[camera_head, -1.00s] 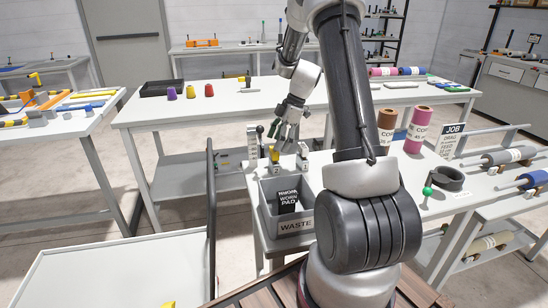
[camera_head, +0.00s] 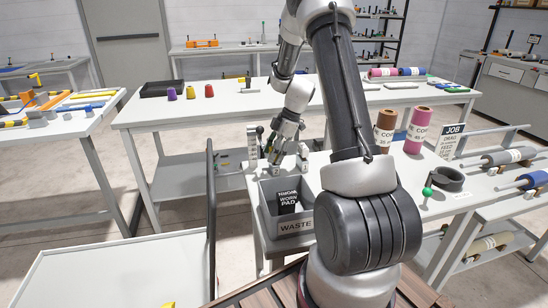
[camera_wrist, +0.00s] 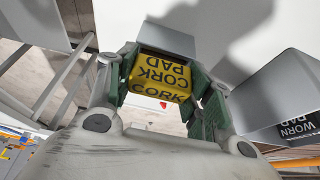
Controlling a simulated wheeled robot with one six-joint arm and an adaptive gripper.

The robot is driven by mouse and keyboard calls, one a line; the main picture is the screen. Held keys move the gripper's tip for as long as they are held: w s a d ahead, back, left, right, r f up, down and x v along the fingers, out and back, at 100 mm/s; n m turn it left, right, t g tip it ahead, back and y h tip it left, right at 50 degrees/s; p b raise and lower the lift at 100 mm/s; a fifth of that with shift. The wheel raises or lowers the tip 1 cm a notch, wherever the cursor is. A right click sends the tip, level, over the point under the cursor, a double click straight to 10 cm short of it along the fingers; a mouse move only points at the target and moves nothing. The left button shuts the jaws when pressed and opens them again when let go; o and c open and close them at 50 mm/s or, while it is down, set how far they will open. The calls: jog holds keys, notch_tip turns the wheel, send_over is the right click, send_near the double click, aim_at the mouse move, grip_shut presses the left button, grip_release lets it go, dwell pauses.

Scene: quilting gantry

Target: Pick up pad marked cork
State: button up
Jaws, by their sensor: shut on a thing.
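My gripper (camera_wrist: 163,88) is shut on the yellow-and-black pad marked cork (camera_wrist: 160,75), with a green-lined finger at each side of it. In the head view my gripper (camera_head: 276,156) is low over the small table, behind the waste bin, and I cannot make out the pad clearly there. Whether the pad touches a support under it is hidden.
A grey bin marked waste (camera_head: 296,227) stands at the table's front, holding a black worn pad (camera_head: 288,200). Brown (camera_head: 385,130) and pink (camera_head: 419,130) rolls stand to the right. A long white table (camera_head: 215,105) lies behind.

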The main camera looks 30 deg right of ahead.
notch_tip(320, 180, up, 10)
jog(key=shift+r, duration=0.1)
dwell(0.4)
jog(key=shift+s, duration=0.1)
